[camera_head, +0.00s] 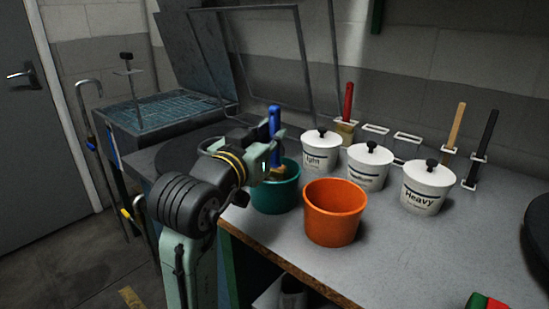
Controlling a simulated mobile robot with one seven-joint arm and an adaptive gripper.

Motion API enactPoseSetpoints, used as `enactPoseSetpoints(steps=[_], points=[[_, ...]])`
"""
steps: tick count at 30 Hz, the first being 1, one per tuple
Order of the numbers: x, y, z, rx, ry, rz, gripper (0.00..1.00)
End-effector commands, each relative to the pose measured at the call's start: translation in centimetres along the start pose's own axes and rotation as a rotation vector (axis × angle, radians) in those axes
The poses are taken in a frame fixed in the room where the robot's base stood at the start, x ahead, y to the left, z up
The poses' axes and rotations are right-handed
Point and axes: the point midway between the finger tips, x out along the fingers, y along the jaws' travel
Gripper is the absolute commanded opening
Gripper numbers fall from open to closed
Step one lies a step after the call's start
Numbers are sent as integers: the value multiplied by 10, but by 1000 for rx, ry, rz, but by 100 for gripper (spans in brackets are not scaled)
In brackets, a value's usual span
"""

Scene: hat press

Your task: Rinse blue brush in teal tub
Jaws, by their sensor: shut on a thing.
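The blue brush (274,122) stands nearly upright with its handle up. My gripper (273,150) is shut on it, over the teal tub (277,199). The brush's tan lower end shows below the gripper, at the mouth of the tub. I cannot tell how deep it reaches. The teal tub stands near the front left edge of the grey table. My arm comes in from the lower left and hides part of the tub's left side.
An orange tub (334,222) stands right of the teal tub. White lidded pots (428,190) stand behind and to the right.

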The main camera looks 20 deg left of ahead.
Motion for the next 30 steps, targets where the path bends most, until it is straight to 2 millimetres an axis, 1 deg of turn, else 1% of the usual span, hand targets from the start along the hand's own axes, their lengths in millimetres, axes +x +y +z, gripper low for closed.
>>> enactPoseSetpoints(steps=[1,3,30], points=[[0,0,-9,0,1,0,0],[0,0,-15,0,1,0,0],[-1,0,-87,0,1,0,0]])
